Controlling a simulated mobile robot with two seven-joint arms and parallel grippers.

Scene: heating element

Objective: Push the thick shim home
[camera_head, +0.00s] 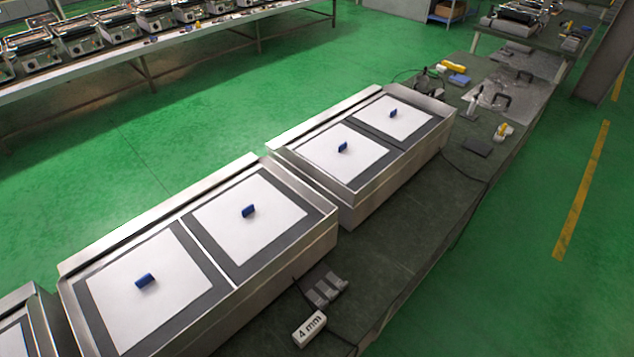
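A white block marked "4 mm" (309,328) lies on the dark bench top (400,240) near the bottom of the head view; it may be the thick shim, but I cannot tell for sure. Just behind it lie small grey metal pieces (326,290). The nearer steel heating unit (290,262) stands to their left, with two white plates, each with a blue piece (248,211) standing on it. The block lies apart from this unit. Neither of my grippers shows in the head view.
A second steel unit (397,169) stands behind the first, with a narrow gap between them. A dark cable runs along the bench by the block. Tools and a dark flat pad (478,147) lie farther back. The bench's right strip is mostly clear.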

